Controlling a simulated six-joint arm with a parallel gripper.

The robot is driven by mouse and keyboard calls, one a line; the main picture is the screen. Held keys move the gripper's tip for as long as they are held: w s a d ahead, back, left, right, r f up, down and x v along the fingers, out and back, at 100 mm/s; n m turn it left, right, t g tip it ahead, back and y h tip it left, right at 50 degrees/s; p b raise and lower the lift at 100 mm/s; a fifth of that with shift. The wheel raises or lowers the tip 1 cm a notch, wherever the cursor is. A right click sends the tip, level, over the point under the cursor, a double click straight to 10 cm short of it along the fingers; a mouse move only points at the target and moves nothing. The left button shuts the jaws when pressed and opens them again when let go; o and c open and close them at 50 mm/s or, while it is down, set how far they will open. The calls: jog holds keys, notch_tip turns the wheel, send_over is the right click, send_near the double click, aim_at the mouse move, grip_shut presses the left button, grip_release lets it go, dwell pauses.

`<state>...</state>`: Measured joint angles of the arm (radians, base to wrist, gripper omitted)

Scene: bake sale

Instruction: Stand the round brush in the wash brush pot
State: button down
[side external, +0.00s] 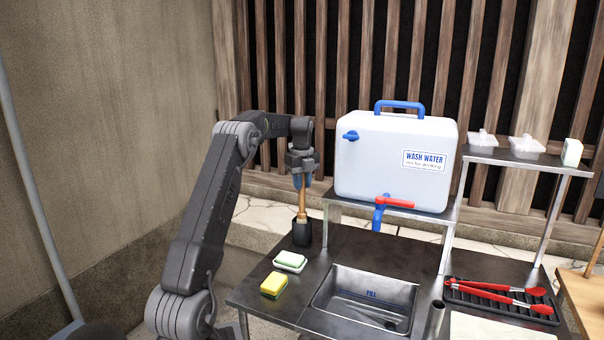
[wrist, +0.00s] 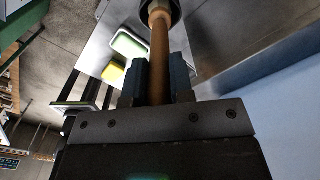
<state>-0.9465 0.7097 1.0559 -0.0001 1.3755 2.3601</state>
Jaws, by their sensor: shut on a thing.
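The round brush (side external: 301,202) shows as a light wooden handle hanging nearly upright under my gripper (side external: 302,180). My gripper is shut on the upper part of this handle. The handle's lower end meets the dark wash brush pot (side external: 302,234) at the back left of the metal counter. The brush head is hidden, and it looks to be inside the pot; I cannot tell how deep. In the wrist view the handle (wrist: 160,50) runs from between my fingers (wrist: 160,78) to the dark round pot rim (wrist: 174,12) at the top edge.
A green-and-white sponge on a dish (side external: 290,261) and a yellow sponge (side external: 273,284) lie in front of the pot. A sink (side external: 365,300) is to their right. The white water container (side external: 395,160) on its raised shelf stands close to the right of my gripper.

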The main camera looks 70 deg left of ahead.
send_over(302, 212)
jog(key=a, duration=0.1)
jog(key=shift+w+f, duration=0.2)
jog(key=shift+f, duration=2.9)
jog(key=c, duration=0.9)
grip_release()
jog(key=shift+r, duration=0.1)
jog(key=shift+r, duration=6.9)
